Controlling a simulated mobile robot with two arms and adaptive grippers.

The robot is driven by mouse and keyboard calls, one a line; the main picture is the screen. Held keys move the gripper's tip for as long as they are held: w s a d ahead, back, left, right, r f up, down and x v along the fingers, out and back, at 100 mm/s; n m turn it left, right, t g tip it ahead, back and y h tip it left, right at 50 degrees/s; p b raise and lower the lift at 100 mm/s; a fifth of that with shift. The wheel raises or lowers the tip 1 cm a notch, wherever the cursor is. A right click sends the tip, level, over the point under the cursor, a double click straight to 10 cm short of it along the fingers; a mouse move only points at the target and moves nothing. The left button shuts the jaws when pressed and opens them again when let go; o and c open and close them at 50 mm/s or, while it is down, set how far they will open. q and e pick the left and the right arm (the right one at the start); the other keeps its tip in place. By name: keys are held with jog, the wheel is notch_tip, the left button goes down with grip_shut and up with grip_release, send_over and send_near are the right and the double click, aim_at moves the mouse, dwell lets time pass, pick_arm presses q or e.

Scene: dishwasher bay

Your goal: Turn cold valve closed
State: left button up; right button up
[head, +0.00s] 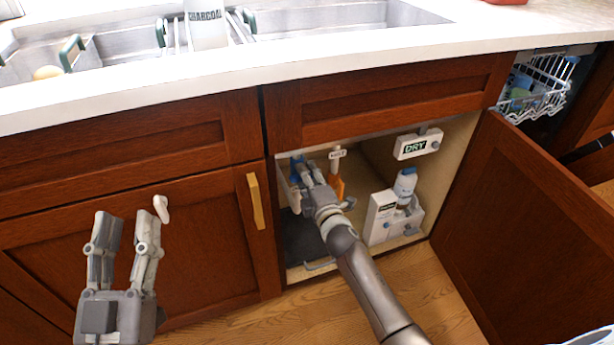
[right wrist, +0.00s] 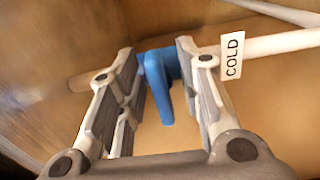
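The cold valve (right wrist: 160,85) is blue, on a white pipe (right wrist: 280,42) with a COLD tag (right wrist: 232,56). In the right wrist view its handle hangs down, across the pipe's line. My right gripper (right wrist: 155,55) is open, with one finger on each side of the valve and gaps to the handle. In the head view, my right gripper (head: 305,170) reaches into the sink cabinet and mostly hides the valve; a bit of blue (head: 297,160) shows. My left gripper (head: 133,212) is open and empty in front of the shut cabinet door.
An orange handle (head: 340,188) hangs below a white tag (head: 338,154), right of my right gripper. A DRY sign box (head: 416,145), a white box (head: 380,216) and a blue-capped bottle (head: 405,184) are further right. The open cabinet door (head: 530,220) bounds the right side.

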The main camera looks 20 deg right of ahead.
jog(key=s, duration=1.2)
jog(key=shift+d, duration=0.2)
